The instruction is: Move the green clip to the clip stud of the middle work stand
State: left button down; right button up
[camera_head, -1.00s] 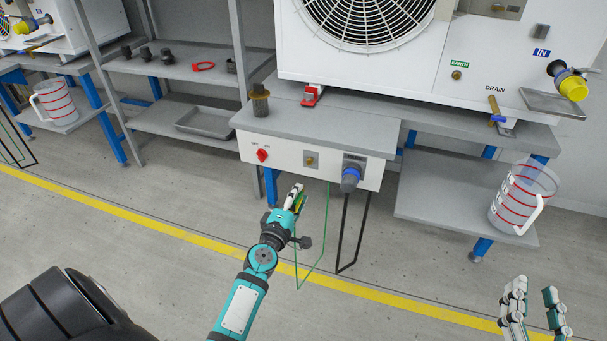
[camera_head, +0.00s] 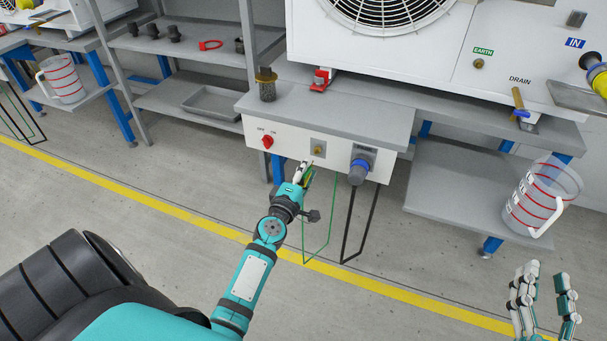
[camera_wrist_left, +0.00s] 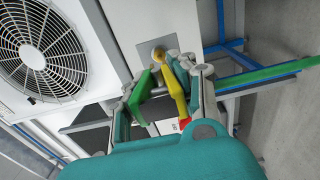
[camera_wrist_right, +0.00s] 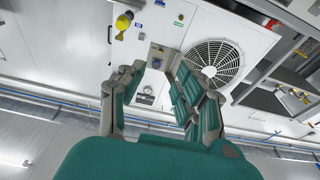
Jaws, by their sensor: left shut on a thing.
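My left gripper (camera_head: 303,176) is shut on the green clip (camera_head: 309,178), which shows green and yellow between the fingers. In the left wrist view the clip (camera_wrist_left: 141,94) is partly hidden by the fingers of my left gripper (camera_wrist_left: 160,80). The clip stud (camera_head: 318,150) is brass on a small grey plate on the white front panel of the middle work stand (camera_head: 340,120). The clip is just below and in front of it; I cannot tell whether they touch. My right gripper (camera_head: 545,292) is open and empty, low at the right; it also shows in the right wrist view (camera_wrist_right: 158,80).
A red knob (camera_head: 267,142) and a blue-grey socket (camera_head: 360,168) flank the stud. A green cable (camera_head: 328,230) and a black cable (camera_head: 347,235) hang below the panel. A measuring jug (camera_head: 540,195) stands on the right lower shelf. The floor in front is clear.

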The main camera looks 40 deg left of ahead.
pick_arm(q)
jog(key=x, duration=0.2)
jog(key=shift+w, duration=0.35)
jog(key=shift+w+a, duration=0.2)
jog(key=shift+w, duration=0.5)
pick_arm(e)
jog(key=shift+s+r+t, duration=0.1)
jog(key=shift+r+t, duration=0.3)
jog(key=shift+r, duration=0.25)
pick_arm(q)
jog(key=shift+a, duration=0.1)
pick_arm(e)
jog(key=shift+f, duration=0.25)
jog(key=shift+r, duration=0.15)
pick_arm(q)
jog(key=shift+w+a, duration=0.15)
jog(key=shift+w, duration=0.45)
pick_arm(e)
jog(key=shift+r, duration=0.35)
pick_arm(q)
jog(key=c, duration=1)
grip_release()
pick_arm(e)
jog(key=shift+a, duration=0.1)
